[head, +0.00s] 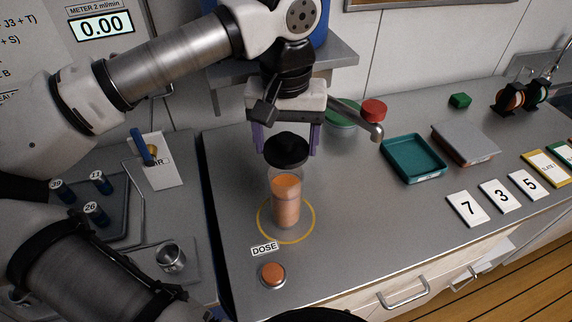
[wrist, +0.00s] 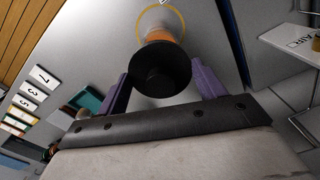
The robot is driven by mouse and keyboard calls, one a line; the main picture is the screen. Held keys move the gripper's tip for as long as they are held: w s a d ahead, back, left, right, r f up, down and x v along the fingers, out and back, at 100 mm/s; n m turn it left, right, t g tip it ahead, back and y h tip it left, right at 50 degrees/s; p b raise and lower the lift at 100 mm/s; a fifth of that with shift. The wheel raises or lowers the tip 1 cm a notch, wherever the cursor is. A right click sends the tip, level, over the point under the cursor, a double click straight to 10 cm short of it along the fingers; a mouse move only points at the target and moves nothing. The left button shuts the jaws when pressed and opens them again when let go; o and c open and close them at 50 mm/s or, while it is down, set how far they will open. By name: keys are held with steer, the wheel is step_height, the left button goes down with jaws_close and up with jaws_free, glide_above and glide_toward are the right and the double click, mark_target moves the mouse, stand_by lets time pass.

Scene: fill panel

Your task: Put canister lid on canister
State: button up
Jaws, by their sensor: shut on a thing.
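The canister (head: 286,205) is a clear upright cylinder filled with orange contents, standing inside a yellow ring on the grey counter. Its orange side also shows in the wrist view (wrist: 160,35), partly hidden behind the lid. The round black canister lid (head: 286,148) is directly above the canister's top. I cannot tell whether it touches the rim. My gripper (head: 286,153) points down with its purple fingers on either side of the lid, shut on it. In the wrist view the lid (wrist: 160,70) is between the two fingers.
A metal spout (head: 350,118) is close to the right of my gripper. A DOSE button (head: 272,274) is in front of the canister. A teal tray (head: 413,160) and a grey-topped tray (head: 465,145) are at right, with number cards (head: 467,208) nearer. Red and green round things are behind.

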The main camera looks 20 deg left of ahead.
mark_target(286, 157)
steer(key=shift+f+b, duration=1.3)
steer(key=shift+f, duration=0.8)
steer(key=shift+f+b, duration=0.5)
steer(key=shift+b, duration=0.05)
steer(key=o, duration=1)
steer(key=shift+r+p, duration=0.55)
steer(key=shift+p, duration=0.05)
step_height(286, 157, up, 12)
steer(key=shift+b, duration=0.9)
